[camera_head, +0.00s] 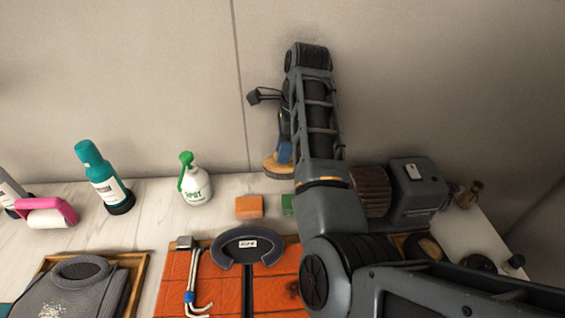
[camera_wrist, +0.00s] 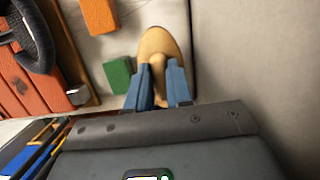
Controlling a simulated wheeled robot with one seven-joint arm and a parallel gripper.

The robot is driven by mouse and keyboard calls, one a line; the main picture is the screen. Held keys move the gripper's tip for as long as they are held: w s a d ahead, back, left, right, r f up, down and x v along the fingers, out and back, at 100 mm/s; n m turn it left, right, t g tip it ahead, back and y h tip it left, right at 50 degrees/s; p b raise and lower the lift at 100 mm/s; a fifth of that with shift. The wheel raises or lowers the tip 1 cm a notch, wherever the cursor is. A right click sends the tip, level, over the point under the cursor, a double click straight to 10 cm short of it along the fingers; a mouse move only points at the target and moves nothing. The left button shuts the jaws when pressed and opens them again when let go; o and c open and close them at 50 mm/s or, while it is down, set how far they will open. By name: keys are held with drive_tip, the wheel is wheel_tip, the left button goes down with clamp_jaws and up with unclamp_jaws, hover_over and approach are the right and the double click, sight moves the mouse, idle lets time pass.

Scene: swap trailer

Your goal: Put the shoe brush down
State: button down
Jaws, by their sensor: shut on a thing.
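The shoe brush (camera_wrist: 159,43) has a tan, rounded oval body with a knob-like grip. In the wrist view my gripper (camera_wrist: 158,77) has its blue fingers shut on the knob. In the head view the brush (camera_head: 279,168) shows below the blue fingers of my gripper (camera_head: 284,152), near the back edge of the white table (camera_head: 225,213) by the wall. Part of the brush is hidden by my arm. I cannot tell whether its underside touches the table.
An orange block (camera_head: 249,207) and a green block (camera_head: 288,204) lie close to the brush. A white spray bottle with a green top (camera_head: 195,180) stands to the left. An orange case (camera_head: 205,275) with a dark neck-shaped piece (camera_head: 248,247) lies in front. The wall (camera_head: 150,90) is close behind.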

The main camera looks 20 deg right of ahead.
drive_tip(key=shift+w+a+f, duration=0.1)
drive_tip(key=shift+w+f, duration=0.1)
drive_tip(key=shift+d+p+x, duration=0.2)
drive_tip(key=shift+p+x, duration=0.05)
drive_tip(key=shift+x, duration=0.7)
drive_tip(key=shift+d+p+x, duration=0.15)
drive_tip(key=shift+p+x, duration=0.05)
drive_tip(key=shift+x, duration=0.7)
drive_tip(key=shift+s+f, duration=0.15)
drive_tip(key=shift+f, duration=0.15)
drive_tip(key=c, duration=1)
unclamp_jaws()
